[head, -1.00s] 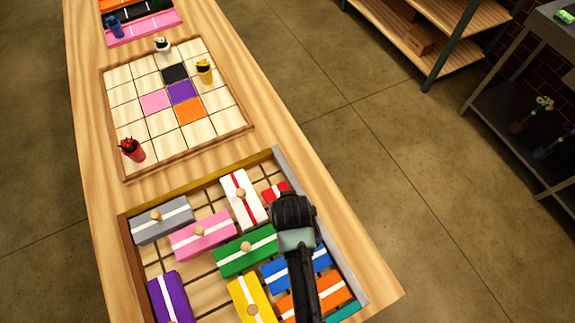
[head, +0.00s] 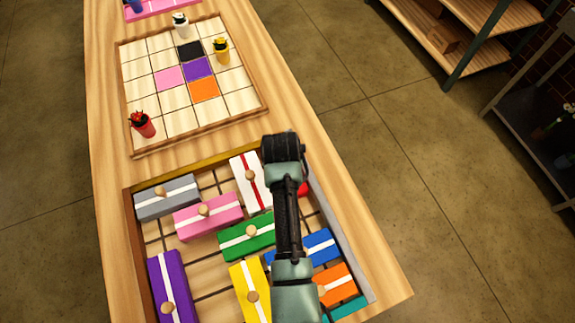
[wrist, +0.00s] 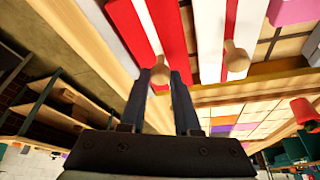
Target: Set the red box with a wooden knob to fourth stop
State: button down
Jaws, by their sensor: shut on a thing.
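The red box with a white stripe (wrist: 148,30) fills the upper middle of the wrist view, its near end close to the tray's end wall (wrist: 240,95). Its wooden knob (wrist: 160,73) sits between the fingertips of my gripper (wrist: 163,80), which is shut on it. In the head view my gripper (head: 284,150) is over the far right corner of the sliding-box tray. Only a small part of the red box (head: 303,188) shows there beside my arm; the rest is hidden. No stop marks can be made out.
The white box with a red stripe (head: 247,178) lies just left of the red box. Green (head: 240,243), blue (head: 318,250), pink (head: 208,220) and other boxes crowd the tray. A grid board (head: 165,120) with small potted flowers stands beyond.

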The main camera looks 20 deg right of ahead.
jog(key=shift+w+r, duration=0.15)
jog(key=shift+w, duration=0.05)
jog(key=c, duration=0.9)
grip_release()
jog(key=shift+o, duration=1.3)
jog(key=shift+w, duration=0.1)
jog(key=b+v, duration=0.1)
jog(key=v, duration=1.1)
jog(key=shift+s+r, duration=0.25)
jog(key=shift+r, duration=0.05)
jog(key=shift+w+a, duration=0.1)
